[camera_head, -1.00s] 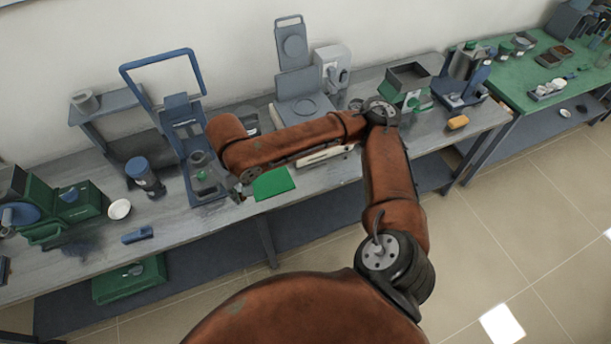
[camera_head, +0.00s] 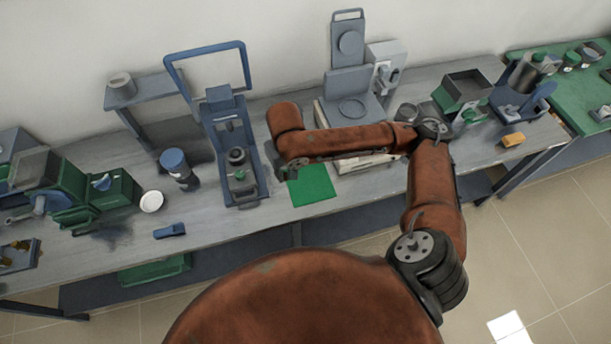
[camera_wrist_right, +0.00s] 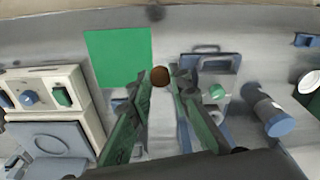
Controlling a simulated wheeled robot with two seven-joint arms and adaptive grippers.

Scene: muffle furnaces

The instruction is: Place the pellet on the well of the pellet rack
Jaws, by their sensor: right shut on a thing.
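My right gripper (camera_wrist_right: 160,80) is shut on a small round brown pellet (camera_wrist_right: 160,76), held between its fingertips in the wrist view. In the head view the right gripper (camera_head: 284,173) is small and partly hidden by my arm, between the blue press frame and a green mat; the pellet cannot be made out there. A small tray (camera_head: 16,258) with brown-yellow pieces sits at the far left edge of the bench, partly cut off. I cannot tell whether it is the pellet rack. My left gripper is not in view.
The blue press (camera_head: 236,150) stands left of my gripper. The green mat (camera_head: 313,186) is right of it. A dark blue cylinder (camera_head: 177,166), white dish (camera_head: 151,201) and small blue tool (camera_head: 169,231) lie farther left. A grey device with a raised lid (camera_head: 350,95) stands behind my arm.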

